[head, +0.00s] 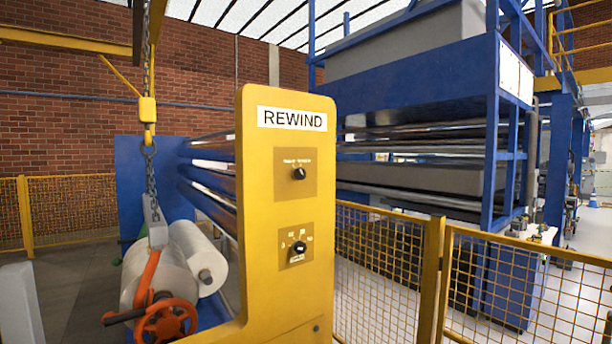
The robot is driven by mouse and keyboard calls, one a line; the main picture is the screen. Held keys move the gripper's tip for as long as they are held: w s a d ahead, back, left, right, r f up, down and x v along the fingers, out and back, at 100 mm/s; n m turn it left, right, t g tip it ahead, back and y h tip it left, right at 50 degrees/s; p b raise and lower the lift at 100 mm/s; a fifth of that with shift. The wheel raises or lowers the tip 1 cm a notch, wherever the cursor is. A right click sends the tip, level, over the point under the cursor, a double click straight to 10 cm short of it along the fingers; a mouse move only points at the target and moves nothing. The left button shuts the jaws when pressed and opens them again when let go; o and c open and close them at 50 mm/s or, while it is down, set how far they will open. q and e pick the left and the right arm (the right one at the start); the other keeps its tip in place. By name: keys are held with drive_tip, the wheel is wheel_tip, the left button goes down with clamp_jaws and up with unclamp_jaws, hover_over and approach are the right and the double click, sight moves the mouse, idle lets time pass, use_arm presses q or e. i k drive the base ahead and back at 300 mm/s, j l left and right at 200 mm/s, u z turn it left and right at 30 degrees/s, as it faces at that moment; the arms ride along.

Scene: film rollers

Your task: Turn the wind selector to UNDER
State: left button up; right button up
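A yellow control post (262,200) headed REWIND stands near the middle of the head view. It carries two small brass-coloured plates, one above the other. The upper plate (284,186) has a black knob (298,174) under a line of lettering too small to read. The lower plate (279,258) has a black knob (297,249) with several small white marks around its top and a label below it. I cannot read which knob is the wind selector or its setting. Neither of my grippers shows, and nothing covers the knobs.
White film rolls (160,270) lie left of the post, with an orange handwheel (165,322) in front. A chain hoist (148,110) hangs above them. A yellow mesh fence (385,260) runs behind the post to the right. A blue-framed machine (420,95) stands beyond it.

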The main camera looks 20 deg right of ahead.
sight(300, 173)
drive_tip(key=i+j+z, duration=0.15)
drive_tip(key=j+z, duration=0.25)
drive_tip(key=j, duration=0.2)
drive_tip(key=j+z, duration=0.4)
drive_tip(key=j, duration=0.2)
drive_tip(key=j+z, duration=0.4)
drive_tip(key=j, duration=0.25)
drive_tip(key=k+j+z, duration=0.1)
drive_tip(key=j+z, duration=0.3)
drive_tip(key=j, duration=0.2)
